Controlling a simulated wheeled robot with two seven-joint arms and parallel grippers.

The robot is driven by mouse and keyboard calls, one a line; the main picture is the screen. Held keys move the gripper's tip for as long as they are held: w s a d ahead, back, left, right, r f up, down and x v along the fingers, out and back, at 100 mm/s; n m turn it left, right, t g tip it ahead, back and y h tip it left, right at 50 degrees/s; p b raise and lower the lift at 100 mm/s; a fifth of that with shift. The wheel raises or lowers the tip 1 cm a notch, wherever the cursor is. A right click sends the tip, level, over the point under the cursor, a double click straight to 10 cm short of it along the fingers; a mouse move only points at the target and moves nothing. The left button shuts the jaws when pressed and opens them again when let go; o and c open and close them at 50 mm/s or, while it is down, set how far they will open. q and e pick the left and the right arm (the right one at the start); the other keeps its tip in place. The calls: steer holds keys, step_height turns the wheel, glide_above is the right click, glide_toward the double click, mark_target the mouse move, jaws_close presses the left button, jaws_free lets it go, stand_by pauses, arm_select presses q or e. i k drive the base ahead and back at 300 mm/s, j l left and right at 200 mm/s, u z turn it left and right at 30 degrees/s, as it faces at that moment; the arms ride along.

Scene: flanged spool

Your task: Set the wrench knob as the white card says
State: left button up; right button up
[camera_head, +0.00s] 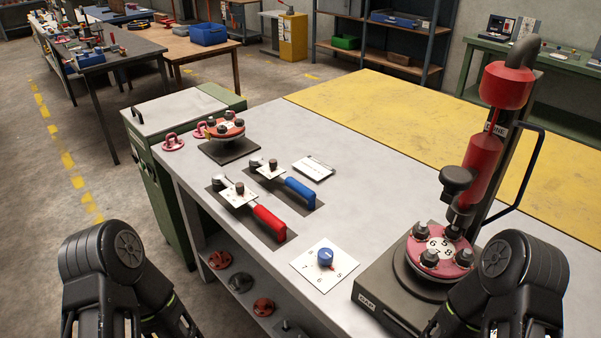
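A blue knob (325,257) stands on a white square dial plate (338,277) with printed numbers near the front of the grey bench. A small red mark shows on or beside the knob; its exact setting is too small to tell. A white card (313,169) with a dark edge lies farther back; its writing is too small to read. A red-handled wrench (268,222) and a blue-handled wrench (299,192) lie on dark mats, each with a white plate and a small knob. My arms enter at the lower left and lower right; neither gripper's fingertips show.
A press-like stand (391,297) with a red column holds a red flanged spool (444,252) at right. Another red flanged part (226,126) sits on a dark plate at the back left. The bench (377,213) is clear between the card and stand.

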mark_target(239, 187)
steer(key=i+j, duration=0.1)
steer(key=j, duration=0.3)
steer(key=i+j, duration=0.15)
steer(key=j, duration=0.25)
steer(key=i+j, duration=0.1)
steer(key=j, duration=0.3)
steer(key=i+j, duration=0.15)
steer(key=j, duration=0.25)
steer(key=i+j, duration=0.1)
steer(key=j, duration=0.3)
steer(key=z, duration=1.55)
